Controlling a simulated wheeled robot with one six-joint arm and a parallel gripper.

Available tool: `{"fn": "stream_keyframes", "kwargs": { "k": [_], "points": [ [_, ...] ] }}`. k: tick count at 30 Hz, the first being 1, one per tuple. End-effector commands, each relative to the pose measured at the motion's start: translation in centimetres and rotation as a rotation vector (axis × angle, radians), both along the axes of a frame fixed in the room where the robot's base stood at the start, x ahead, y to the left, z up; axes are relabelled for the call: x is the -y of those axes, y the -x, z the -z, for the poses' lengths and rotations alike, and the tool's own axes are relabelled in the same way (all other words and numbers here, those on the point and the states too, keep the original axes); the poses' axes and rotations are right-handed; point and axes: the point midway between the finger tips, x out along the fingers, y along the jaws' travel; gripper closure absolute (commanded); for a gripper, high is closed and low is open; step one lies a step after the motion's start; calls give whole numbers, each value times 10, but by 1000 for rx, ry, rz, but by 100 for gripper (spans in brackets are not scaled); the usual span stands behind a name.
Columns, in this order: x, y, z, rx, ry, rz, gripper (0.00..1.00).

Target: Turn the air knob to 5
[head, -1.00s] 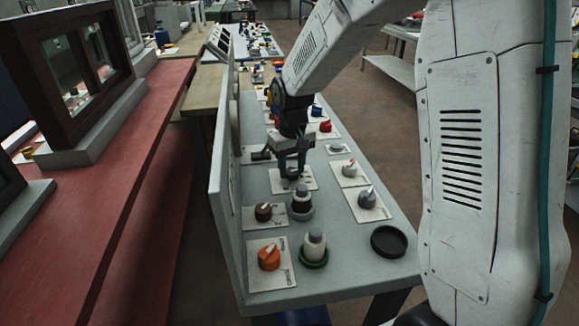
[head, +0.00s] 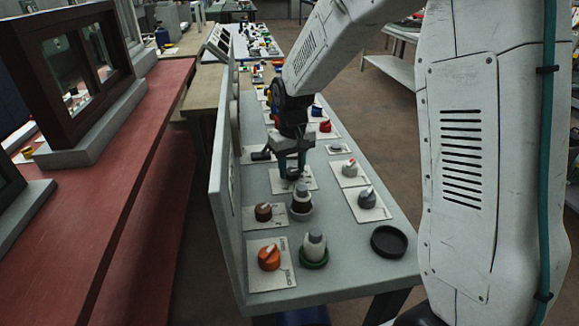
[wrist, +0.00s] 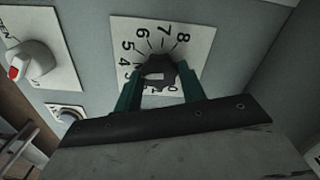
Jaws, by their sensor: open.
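A dark knob (wrist: 157,77) sits on a white dial plate (wrist: 200,31) with printed numbers; the 5, 6, 7 and 8 show along its far side in the wrist view. A light mark is on the knob, but I cannot tell which number it points at. My gripper (wrist: 160,70) is open, with one teal finger on each side of the knob; I cannot tell if they touch it. In the head view my gripper (head: 292,170) is low over the plate (head: 279,185), hiding most of the knob. No air label is readable.
A grey and red knob (wrist: 34,62) is left of the dial in the wrist view. In the head view, an orange knob (head: 269,258), a brown knob (head: 263,212) and a grey knob (head: 367,197) stand nearby. An upright panel (head: 222,185) edges the bench on the left.

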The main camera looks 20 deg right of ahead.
Motion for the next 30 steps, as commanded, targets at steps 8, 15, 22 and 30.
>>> {"fn": "stream_keyframes", "kwargs": {
  "k": [8,15,22,30],
  "points": [
    [0,-2,-1,5,0,0,38],
    [0,-2,-13,5,0,0,38],
    [0,-3,-53,9,0,0,38],
    [0,-3,-79,7,0,0,38]
  ]
}}
